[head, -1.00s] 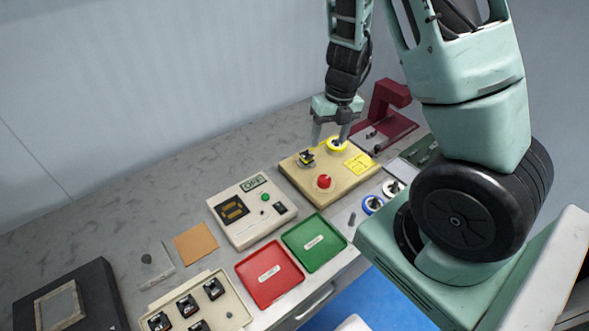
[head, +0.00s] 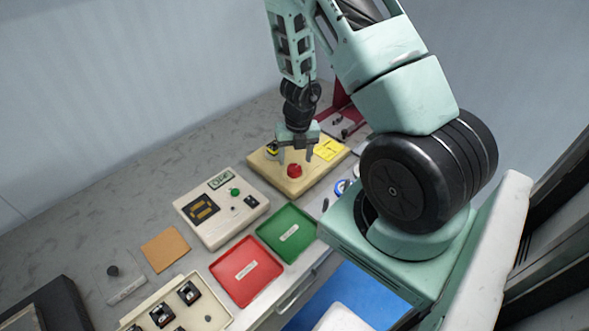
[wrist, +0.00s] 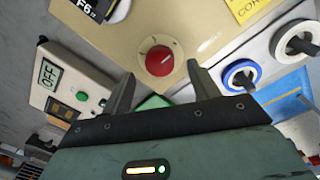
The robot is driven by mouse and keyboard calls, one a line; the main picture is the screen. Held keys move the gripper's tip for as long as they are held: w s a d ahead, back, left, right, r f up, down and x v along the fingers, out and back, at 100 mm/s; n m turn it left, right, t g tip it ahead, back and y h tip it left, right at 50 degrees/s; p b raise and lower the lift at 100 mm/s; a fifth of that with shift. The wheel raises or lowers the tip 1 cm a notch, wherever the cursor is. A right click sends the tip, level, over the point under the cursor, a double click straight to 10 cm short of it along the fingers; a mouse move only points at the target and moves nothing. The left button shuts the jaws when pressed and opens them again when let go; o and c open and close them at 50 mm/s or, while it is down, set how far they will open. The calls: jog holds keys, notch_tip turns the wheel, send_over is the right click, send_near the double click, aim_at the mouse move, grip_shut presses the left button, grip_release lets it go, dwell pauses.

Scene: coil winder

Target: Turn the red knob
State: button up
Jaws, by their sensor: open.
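The red knob (head: 294,171) is a round red button-like knob on top of a tan box (head: 262,172). In the wrist view the red knob (wrist: 159,60) shows just beyond and between my fingertips. My gripper (head: 295,158) is above the tan box, pointing down, with its fingers spread to either side of the knob. In the wrist view my gripper (wrist: 158,80) is open and empty. I cannot tell whether either finger touches the knob.
A cream box (head: 220,222) with a green button and an OFF label stands left of the tan box. A green tray (head: 290,255) and a red tray (head: 245,292) lie in front. Blue and white round parts (wrist: 240,75) lie right of the tan box.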

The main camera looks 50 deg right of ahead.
aim_at(294, 167)
jog(key=shift+w+a+f+b, duration=0.1)
jog(key=shift+f+b, duration=0.55)
jog(key=shift+f, duration=1.25)
jog(key=c, duration=1)
jog(key=shift+o, duration=0.2)
